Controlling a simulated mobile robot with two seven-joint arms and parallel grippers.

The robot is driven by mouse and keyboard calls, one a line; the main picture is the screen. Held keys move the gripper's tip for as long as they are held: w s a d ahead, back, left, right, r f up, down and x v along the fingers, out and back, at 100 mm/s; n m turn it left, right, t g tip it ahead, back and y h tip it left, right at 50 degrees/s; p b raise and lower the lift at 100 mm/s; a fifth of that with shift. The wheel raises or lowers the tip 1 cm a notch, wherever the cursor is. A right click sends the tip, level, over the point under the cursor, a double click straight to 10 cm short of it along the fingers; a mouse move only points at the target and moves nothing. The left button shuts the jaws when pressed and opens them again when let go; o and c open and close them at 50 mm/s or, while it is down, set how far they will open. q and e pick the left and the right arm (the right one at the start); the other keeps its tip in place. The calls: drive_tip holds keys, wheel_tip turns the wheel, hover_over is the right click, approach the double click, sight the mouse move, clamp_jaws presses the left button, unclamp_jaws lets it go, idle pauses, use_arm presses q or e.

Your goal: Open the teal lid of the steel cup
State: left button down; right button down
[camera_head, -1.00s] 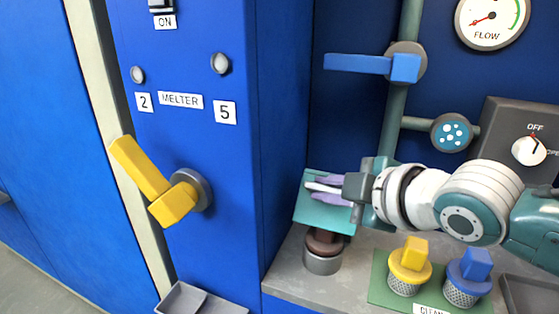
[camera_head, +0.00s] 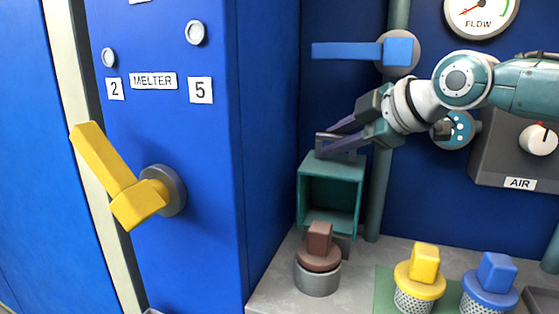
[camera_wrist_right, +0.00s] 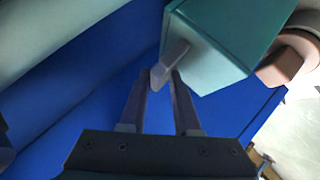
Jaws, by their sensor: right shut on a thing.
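The teal lid (camera_head: 303,195) is a hollow box standing raised above and behind the steel cup (camera_head: 317,281), its open dark inside facing me. A brown disc with a square knob (camera_head: 319,240) sits on the cup. My right gripper (camera_head: 335,143) is at the lid's top edge, its purple fingers shut on the lid's grey handle. The right wrist view shows the handle (camera_wrist_right: 171,62) at the fingertips and the teal lid (camera_wrist_right: 225,45) beyond. My left gripper is not in view.
A yellow-topped cup (camera_head: 419,273) and a blue-topped cup (camera_head: 489,278) stand to the right. A blue lever (camera_head: 350,50) and a grey-green pipe (camera_head: 381,190) are close to my right gripper. The blue melter cabinet (camera_head: 215,200) with its yellow lever (camera_head: 105,165) stands left.

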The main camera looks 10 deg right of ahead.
drive_tip(key=shift+w+d+f, duration=0.1)
drive_tip(key=shift+w+f, duration=0.1)
idle(0.3)
drive_tip(key=c, duration=1.1)
unclamp_jaws()
drive_tip(key=shift+o, duration=1.1)
drive_tip(key=shift+w+a, duration=0.1)
drive_tip(key=shift+a, duration=0.1)
drive_tip(key=shift+d+r, duration=0.1)
drive_tip(key=shift+r, duration=0.05)
drive_tip(key=shift+s+d+r, duration=0.1)
drive_tip(key=shift+s+r, duration=0.05)
drive_tip(key=shift+s, duration=0.1)
drive_tip(key=p+v, duration=0.2)
drive_tip(key=v, duration=0.7)
drive_tip(key=shift+s, duration=0.15)
